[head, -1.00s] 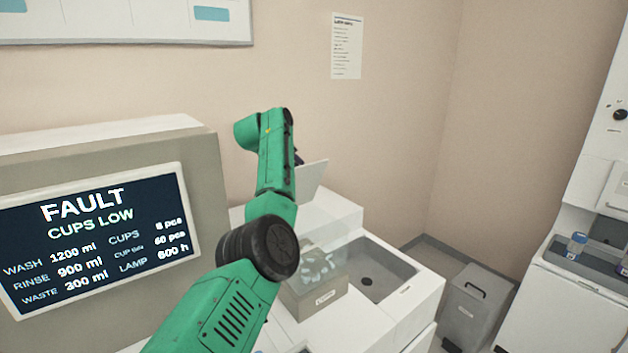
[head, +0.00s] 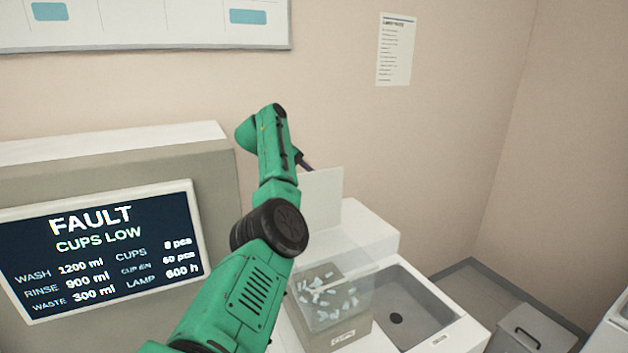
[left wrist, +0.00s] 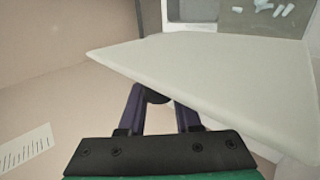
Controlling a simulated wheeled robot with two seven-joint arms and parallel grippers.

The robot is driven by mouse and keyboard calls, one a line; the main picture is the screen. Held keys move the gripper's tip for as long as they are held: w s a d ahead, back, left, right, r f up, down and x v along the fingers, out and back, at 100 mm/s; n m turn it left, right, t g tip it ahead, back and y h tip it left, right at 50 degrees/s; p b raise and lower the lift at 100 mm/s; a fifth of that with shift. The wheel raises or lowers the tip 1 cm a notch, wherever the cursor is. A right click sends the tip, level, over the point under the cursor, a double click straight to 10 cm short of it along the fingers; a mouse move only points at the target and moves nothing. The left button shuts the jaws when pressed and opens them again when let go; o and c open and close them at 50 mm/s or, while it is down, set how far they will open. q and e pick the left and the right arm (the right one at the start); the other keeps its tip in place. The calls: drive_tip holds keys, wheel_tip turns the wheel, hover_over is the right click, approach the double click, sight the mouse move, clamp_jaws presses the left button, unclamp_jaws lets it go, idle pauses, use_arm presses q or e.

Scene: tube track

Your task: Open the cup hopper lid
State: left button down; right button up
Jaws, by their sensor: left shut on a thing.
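The cup hopper lid (head: 322,198) is a pale flat panel, raised and near upright at the back of a white housing (head: 372,232). My left gripper (head: 305,164) is at the lid's upper left edge, partly hidden behind my green arm. In the left wrist view the lid (left wrist: 225,80) spans the picture beyond the fingers. There my left gripper (left wrist: 160,100) has its two purple fingers shut on a dark knob (left wrist: 156,96) at the lid's face. The hopper's opening is mostly hidden by the arm and lid. My right gripper is in neither view.
A clear-sided bin (head: 335,332) with small pale pieces stands in front of the housing. A grey sink (head: 415,308) is to its right. The screen (head: 105,248) reads "FAULT CUPS LOW". A grey waste bin (head: 530,330) stands on the floor.

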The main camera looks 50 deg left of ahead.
use_arm(q)
drive_tip(key=shift+d+f, duration=0.2)
drive_tip(key=shift+f, duration=0.2)
drive_tip(key=c, duration=0.7)
unclamp_jaws()
drive_tip(key=shift+o, duration=0.6)
drive_tip(key=shift+w, duration=0.15)
drive_tip(key=shift+w+a, duration=0.15)
drive_tip(key=shift+a, duration=0.05)
drive_tip(key=v, duration=1.4)
drive_tip(key=shift+a+r+b, duration=0.15)
drive_tip(key=shift+b, duration=0.15)
